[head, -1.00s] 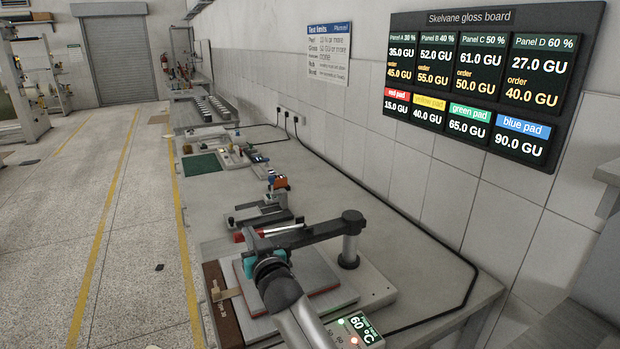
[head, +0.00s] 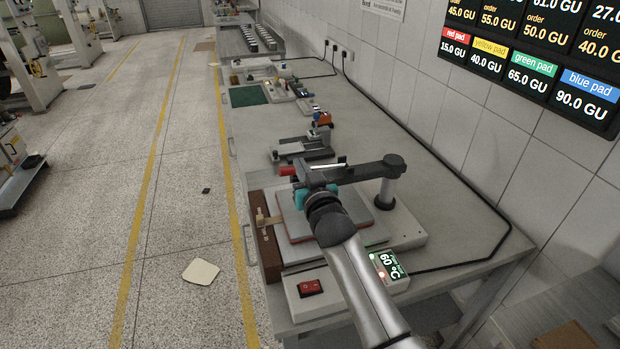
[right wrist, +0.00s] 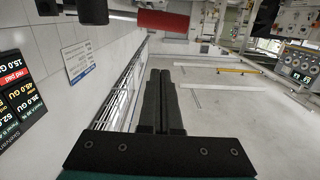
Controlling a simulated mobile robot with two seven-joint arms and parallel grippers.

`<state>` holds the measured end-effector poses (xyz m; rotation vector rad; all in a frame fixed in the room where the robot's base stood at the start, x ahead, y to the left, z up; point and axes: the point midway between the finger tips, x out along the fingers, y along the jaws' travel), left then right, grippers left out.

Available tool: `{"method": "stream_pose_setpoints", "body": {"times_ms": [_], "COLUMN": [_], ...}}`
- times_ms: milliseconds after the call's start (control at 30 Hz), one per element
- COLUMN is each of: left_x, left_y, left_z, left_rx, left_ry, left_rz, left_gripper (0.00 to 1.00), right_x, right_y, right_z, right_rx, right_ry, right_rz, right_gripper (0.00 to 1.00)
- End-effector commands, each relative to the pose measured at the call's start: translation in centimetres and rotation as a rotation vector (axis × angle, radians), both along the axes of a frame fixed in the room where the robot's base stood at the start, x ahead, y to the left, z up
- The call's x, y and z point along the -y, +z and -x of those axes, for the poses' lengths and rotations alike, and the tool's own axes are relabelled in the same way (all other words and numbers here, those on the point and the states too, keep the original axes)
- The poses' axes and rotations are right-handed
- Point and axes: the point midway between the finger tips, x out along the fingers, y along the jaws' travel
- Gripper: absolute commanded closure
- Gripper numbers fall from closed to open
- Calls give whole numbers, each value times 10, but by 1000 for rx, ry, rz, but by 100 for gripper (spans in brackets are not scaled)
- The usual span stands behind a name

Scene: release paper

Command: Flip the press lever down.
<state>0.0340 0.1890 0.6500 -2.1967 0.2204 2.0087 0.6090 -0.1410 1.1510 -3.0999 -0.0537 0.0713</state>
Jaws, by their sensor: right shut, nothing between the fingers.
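The press stands on the near bench, with a dark arm (head: 365,171) reaching left from a post (head: 385,190) over a grey, red-edged plate (head: 297,228). Its lever shows a red handle (head: 288,171) and a pale rod (head: 328,165). My right gripper (head: 301,172) is beside the red handle, its fingers partly lost against the dark press arm. In the right wrist view its fingers (right wrist: 160,85) are shut and empty, and the red handle (right wrist: 163,20) lies past their tips. I cannot tell whether they touch. My left gripper is not in view.
The press base carries a red switch (head: 310,287) and a 60 °C display (head: 388,265). A brown strip (head: 265,240) lies along its left side. A small fixture (head: 300,150) stands behind it. A black cable (head: 480,255) runs along the bench's right side.

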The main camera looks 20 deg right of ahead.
Motion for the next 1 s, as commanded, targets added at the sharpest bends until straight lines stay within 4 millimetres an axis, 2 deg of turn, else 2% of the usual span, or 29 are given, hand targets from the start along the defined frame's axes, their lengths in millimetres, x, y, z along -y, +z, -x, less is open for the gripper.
{"method": "stream_pose_setpoints", "body": {"times_ms": [200, 433, 600, 1000], "left_x": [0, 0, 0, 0], "left_y": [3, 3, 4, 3], "left_z": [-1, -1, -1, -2], "left_rx": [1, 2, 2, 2], "left_ry": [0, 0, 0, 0], "left_rz": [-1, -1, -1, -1], "left_gripper": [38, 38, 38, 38], "right_x": [1, 2, 2, 2], "right_y": [1, 2, 3, 4], "right_z": [31, 55, 62, 62], "right_rx": [0, -1, 0, 1], "right_ry": [1, 1, 1, 1], "right_rz": [2, 0, 0, 1], "right_gripper": [100, 100, 100, 100]}}
